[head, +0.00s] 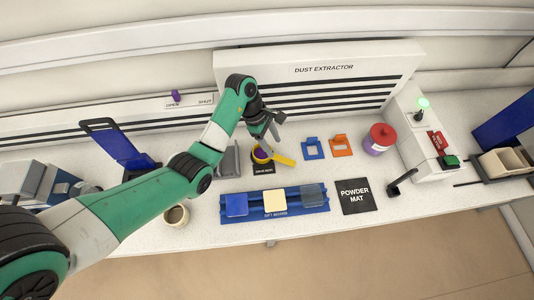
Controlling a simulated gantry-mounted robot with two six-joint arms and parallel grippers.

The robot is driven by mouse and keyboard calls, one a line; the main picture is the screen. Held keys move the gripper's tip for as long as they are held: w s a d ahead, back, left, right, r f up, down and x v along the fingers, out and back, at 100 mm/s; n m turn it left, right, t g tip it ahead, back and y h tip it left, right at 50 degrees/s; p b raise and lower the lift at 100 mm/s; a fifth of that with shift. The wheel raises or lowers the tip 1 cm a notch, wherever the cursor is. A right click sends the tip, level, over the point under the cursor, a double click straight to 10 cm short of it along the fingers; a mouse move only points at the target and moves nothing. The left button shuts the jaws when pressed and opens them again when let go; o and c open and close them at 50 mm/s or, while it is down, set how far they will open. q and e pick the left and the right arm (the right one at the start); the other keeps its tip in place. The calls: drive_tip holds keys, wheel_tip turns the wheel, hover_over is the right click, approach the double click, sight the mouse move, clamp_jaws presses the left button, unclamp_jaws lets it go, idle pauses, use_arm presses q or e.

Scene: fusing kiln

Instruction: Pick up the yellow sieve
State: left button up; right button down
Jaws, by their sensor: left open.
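The yellow sieve (283,160) lies near the back of the bench, left of centre, with its handle pointing right. A purple round thing (261,154) shows at its bowl end. The sieve rests on or over a small dark labelled stand (264,169). My left gripper (273,131) is open and empty just above and behind the sieve, close to its bowl. I cannot tell whether the fingers touch the sieve. My right gripper is not in view.
A blue rack with tiles (273,212) and a black powder mat (357,196) lie in front. Blue (313,149) and orange (341,146) holders and a red-lidded jar (380,138) stand right of the sieve. A beige cup (176,216) sits near the front edge. The dust extractor (330,75) stands behind.

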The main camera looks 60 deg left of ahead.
sight(280, 158)
use_arm(q)
drive_tip(key=shift+x, duration=1.2)
drive_tip(key=b+x, duration=0.2)
drive_tip(key=x, duration=0.2)
drive_tip(key=shift+f, duration=0.35)
drive_tip(key=shift+w+f, duration=0.1)
drive_tip(key=shift+f, duration=0.15)
clamp_jaws()
